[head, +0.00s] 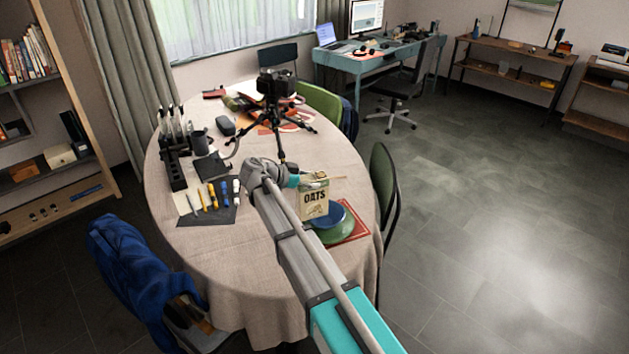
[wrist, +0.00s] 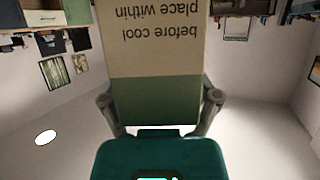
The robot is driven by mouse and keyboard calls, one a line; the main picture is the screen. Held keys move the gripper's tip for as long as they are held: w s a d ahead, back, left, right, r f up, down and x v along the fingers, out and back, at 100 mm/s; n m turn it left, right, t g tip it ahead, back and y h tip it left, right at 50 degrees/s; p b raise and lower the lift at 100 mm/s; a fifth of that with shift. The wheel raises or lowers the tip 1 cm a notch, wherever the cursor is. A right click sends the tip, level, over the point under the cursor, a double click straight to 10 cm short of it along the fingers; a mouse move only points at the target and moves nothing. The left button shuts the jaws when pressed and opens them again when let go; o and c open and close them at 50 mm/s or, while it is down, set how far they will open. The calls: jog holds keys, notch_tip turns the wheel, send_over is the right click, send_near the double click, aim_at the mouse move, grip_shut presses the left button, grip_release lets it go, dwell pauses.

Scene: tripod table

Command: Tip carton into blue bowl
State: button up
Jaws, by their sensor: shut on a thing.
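The carton, marked OATS (head: 314,204), is held above the table near its right edge and looks roughly upright in the head view. My gripper (head: 312,181) is shut on it near its top. In the wrist view my gripper's fingers (wrist: 160,100) press on both sides of the carton (wrist: 155,62), whose printed text appears upside down. The inside of the bowl is mostly hidden.
A red mat (head: 359,230) lies under the dishes. Markers on a dark mat (head: 222,214) lie to the left. A tripod with a camera (head: 277,88) stands behind. A green chair (head: 382,185) is close to the table's right edge. The front of the tablecloth (head: 235,255) is clear.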

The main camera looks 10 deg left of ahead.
jog(key=shift+r+g+y+p, duration=0.35)
jog(key=shift+y+p, duration=0.25)
jog(key=shift+p, duration=0.55)
jog(key=shift+r+g+y+p, duration=0.2)
jog(key=shift+g+y+p, duration=0.35)
jog(key=shift+p, duration=0.55)
jog(key=shift+g+y+p, duration=0.5)
jog(key=shift+y+p, duration=0.55)
jog(key=shift+p, duration=0.4)
dwell(1.6)
jog(key=shift+f, duration=0.4)
dwell(0.5)
jog(key=shift+f+y+b, duration=0.5)
jog(key=shift+f+b, duration=0.15)
jog(key=shift+f, duration=0.25)
jog(key=shift+d+f+g+y, duration=0.1)
jog(key=shift+g+y, duration=0.2)
jog(key=shift+g, duration=0.1)
dwell(0.5)
